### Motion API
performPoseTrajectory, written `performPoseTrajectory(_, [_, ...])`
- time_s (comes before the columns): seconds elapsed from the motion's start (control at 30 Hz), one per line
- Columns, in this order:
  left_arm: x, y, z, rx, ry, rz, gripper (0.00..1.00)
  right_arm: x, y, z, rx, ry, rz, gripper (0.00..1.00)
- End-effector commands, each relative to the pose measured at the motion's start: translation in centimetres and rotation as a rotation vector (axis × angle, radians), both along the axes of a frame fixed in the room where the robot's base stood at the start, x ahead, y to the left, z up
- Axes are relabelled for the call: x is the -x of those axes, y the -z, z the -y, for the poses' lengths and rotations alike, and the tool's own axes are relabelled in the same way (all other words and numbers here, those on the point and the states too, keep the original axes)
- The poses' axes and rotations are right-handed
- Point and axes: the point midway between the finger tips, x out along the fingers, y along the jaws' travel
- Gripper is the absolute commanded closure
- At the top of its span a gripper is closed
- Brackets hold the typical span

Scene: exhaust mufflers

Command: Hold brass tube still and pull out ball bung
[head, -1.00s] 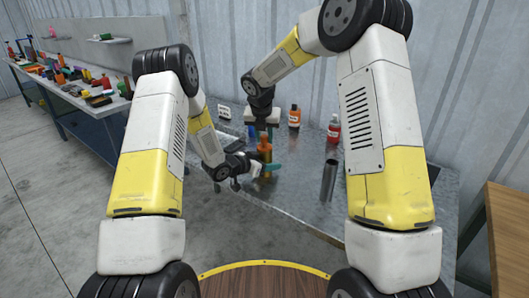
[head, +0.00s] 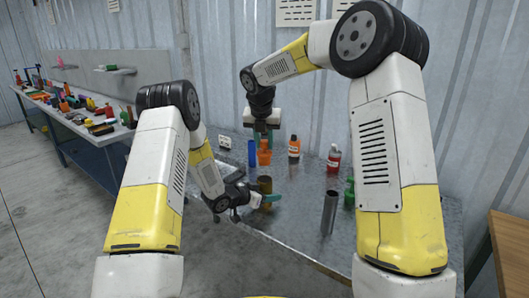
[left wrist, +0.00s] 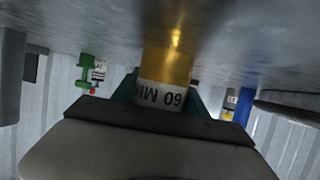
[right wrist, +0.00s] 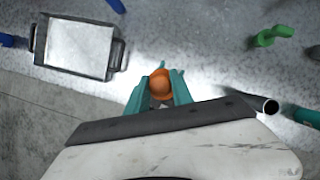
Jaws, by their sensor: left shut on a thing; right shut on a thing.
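The brass tube (head: 265,184) stands upright on the metal bench. My left gripper (head: 268,198) is shut around it from the side; the left wrist view shows the tube (left wrist: 165,65) between teal fingers, with a white 60 MM label. The orange ball bung (head: 264,153) is in my right gripper (head: 263,136), above the tube, with a visible gap between bung and tube rim. In the right wrist view the bung (right wrist: 160,82) sits between the teal fingertips. The tube's mouth is not clear in the wrist views.
A steel pipe (head: 329,213) stands to the right, with a green object (head: 349,194) behind it. An orange bottle (head: 294,148), a red bottle (head: 333,160) and a blue tube (head: 252,153) stand toward the back. A metal tray (right wrist: 78,48) shows in the right wrist view.

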Motion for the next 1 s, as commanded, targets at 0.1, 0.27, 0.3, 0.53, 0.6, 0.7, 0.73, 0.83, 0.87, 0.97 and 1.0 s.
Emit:
performPoseTrajectory(0.1, [0.0,0.0,0.0,0.001,0.000,0.001,0.95,0.0,-0.2,0.0,0.001,0.000,0.000,1.00])
performPoseTrajectory(0.27, [0.0,0.0,0.0,0.001,0.000,0.001,0.45,0.0,-0.1,0.0,0.001,0.000,0.000,1.00])
performPoseTrajectory(0.3, [0.0,0.0,0.0,0.001,0.000,0.001,0.38,0.0,-0.1,0.0,0.001,0.000,0.000,1.00])
performPoseTrajectory(0.53, [0.0,0.0,0.0,0.001,0.000,0.001,0.24,0.0,-0.1,0.0,0.001,0.000,0.000,1.00])
performPoseTrajectory(0.6, [0.0,0.0,0.0,0.001,0.000,0.001,0.24,0.0,-0.1,0.0,0.001,0.000,0.000,1.00])
performPoseTrajectory(0.7, [0.1,-0.1,-0.1,0.000,0.000,0.000,0.24,0.0,-0.1,0.0,0.001,0.000,0.000,1.00])
performPoseTrajectory(0.73, [0.1,-0.1,-0.2,0.000,-0.001,0.000,0.24,0.0,-0.1,0.0,0.001,0.000,0.000,1.00])
performPoseTrajectory(0.83, [0.7,-0.6,-1.0,0.000,-0.003,0.002,0.24,0.0,-0.1,0.0,0.001,0.000,0.000,1.00])
performPoseTrajectory(0.87, [1.0,-0.8,-1.4,0.000,-0.003,0.002,0.24,0.0,-0.1,0.0,0.001,0.000,0.000,1.00])
performPoseTrajectory(0.97, [2.2,-1.6,-2.7,0.000,-0.004,0.001,0.24,0.0,-0.1,0.0,0.001,0.000,0.000,1.00])
performPoseTrajectory(1.0, [2.8,-1.9,-3.3,0.000,-0.004,0.000,0.24,0.0,-0.1,0.0,0.001,0.000,0.000,1.00])
